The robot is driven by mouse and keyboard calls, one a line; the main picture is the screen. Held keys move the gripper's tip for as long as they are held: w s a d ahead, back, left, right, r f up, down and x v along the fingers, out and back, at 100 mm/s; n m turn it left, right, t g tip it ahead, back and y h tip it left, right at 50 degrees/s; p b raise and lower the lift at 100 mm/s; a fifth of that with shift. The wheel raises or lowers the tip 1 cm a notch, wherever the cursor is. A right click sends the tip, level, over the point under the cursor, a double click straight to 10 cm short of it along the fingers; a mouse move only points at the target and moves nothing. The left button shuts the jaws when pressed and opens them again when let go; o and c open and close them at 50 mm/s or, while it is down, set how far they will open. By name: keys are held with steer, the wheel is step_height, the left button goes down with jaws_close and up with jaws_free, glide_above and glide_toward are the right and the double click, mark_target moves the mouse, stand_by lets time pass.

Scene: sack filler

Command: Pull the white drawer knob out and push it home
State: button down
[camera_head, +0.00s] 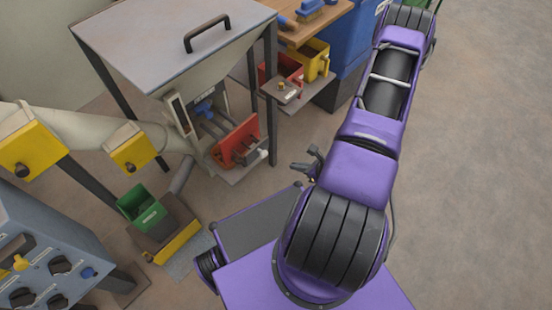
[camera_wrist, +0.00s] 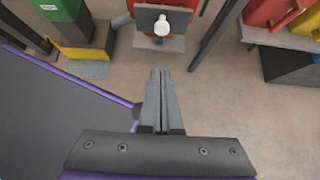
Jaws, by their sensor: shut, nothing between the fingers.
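The white drawer knob (camera_head: 263,154) sticks out of the front of the hopper stand, beside a red part. In the wrist view the knob (camera_wrist: 162,27) stands in front of a dark grey plate (camera_wrist: 148,18), near the top edge. My gripper (camera_wrist: 160,72) points at it with both fingers together, empty. A clear gap of floor shows between the fingertips and the knob. In the head view the arm hides most of the gripper. How far the drawer stands out cannot be told.
The hopper's dark legs (camera_head: 270,95) stand close to the knob. A red bin (camera_head: 284,72) and a yellow bin (camera_head: 316,62) are behind right. A green box (camera_head: 142,207) stands at the left. Open floor lies at the right.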

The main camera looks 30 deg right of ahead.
mark_target(256, 145)
steer(key=w+r+b+x, duration=0.1)
steer(key=r+x, duration=0.1)
steer(key=x, duration=1)
steer(key=shift+w+a+f, duration=0.15)
steer(key=shift+w+a, duration=0.25)
steer(key=shift+w, duration=0.2)
steer(key=shift+w+f, duration=0.1)
steer(key=shift+w, duration=0.2)
steer(key=w+a+b, duration=0.1)
steer(key=w, duration=0.1)
steer(key=w+a+b, duration=0.1)
steer(key=w, duration=0.1)
steer(key=w+b, duration=0.1)
steer(key=w, duration=0.2)
steer(key=shift+a, duration=0.4)
steer(key=shift+w, duration=0.25)
